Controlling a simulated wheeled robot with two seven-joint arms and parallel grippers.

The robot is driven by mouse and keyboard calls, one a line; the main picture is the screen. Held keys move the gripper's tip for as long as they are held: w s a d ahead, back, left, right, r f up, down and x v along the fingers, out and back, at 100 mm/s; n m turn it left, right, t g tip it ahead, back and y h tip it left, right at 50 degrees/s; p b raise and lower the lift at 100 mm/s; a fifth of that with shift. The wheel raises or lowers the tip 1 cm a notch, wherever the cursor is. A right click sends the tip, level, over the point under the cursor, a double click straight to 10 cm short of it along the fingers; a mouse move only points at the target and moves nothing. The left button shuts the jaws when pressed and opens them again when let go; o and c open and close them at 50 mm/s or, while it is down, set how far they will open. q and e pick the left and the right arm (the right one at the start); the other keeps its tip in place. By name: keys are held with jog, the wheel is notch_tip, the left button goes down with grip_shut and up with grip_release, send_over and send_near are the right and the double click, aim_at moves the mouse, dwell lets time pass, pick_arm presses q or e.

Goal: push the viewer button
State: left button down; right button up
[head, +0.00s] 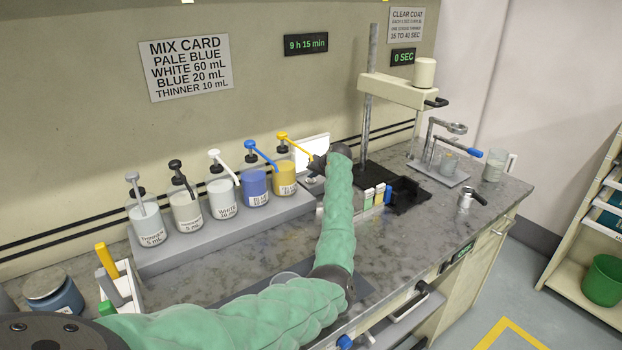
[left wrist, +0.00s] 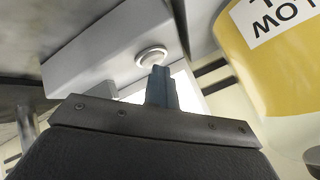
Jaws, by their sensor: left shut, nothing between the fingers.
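The viewer (head: 312,145) is a box with a bright white panel at the back of the bench, right of the pump bottles. My left gripper (head: 317,164) is in front of it and hides part of it. In the left wrist view, the viewer's grey-white housing (left wrist: 105,52) carries a round pale button (left wrist: 152,57) with a raised rim. My left gripper's fingers (left wrist: 161,72) are shut and empty. Their tips overlap the button's lower edge in that view; I cannot tell whether they touch it. My right gripper is not in view.
The yellow pump bottle (head: 285,177) stands close to the left of my left gripper, with its spout reaching toward it. A blue pump bottle (head: 255,188) and others stand farther left on a grey rack (head: 160,262). A stand (head: 368,100) with a black base rises to the right.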

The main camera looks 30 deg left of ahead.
aim_at(313, 180)
pick_arm(q)
jog(key=shift+r, duration=0.1)
dwell(0.4)
jog(key=shift+a+r+p, duration=0.1)
jog(key=shift+r+p, duration=1.95)
jog(key=shift+r, duration=1)
